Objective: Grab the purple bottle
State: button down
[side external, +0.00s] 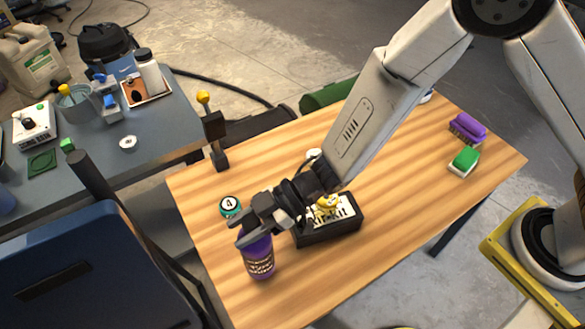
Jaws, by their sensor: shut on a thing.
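The purple bottle (259,259) is at the front left of the wooden table in the side external view, upright, with a printed label low on its side. My gripper (250,232) is shut on the upper part of the bottle, and its fingers hide the bottle's top. I cannot tell whether the bottle's base touches the table or is slightly above it.
A black tray (332,236) with a white label and a yellow item is right of the bottle. A teal round item (230,205) marked 4 is behind it. Purple (468,127) and green (465,160) brushes lie far right. The front middle of the wooden table (400,225) is clear.

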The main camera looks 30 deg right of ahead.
jog(key=s+r, duration=0.1)
jog(key=d+r, duration=0.1)
jog(key=r, duration=0.1)
jog(key=s+d+r, duration=0.1)
jog(key=shift+s+d+r, duration=0.15)
jog(key=shift+s+r, duration=0.05)
jog(key=shift+s, duration=0.1)
jog(key=s+d+r, duration=0.4)
jog(key=s+d, duration=0.2)
jog(key=s, duration=0.1)
jog(key=shift+r, duration=0.1)
dwell(0.4)
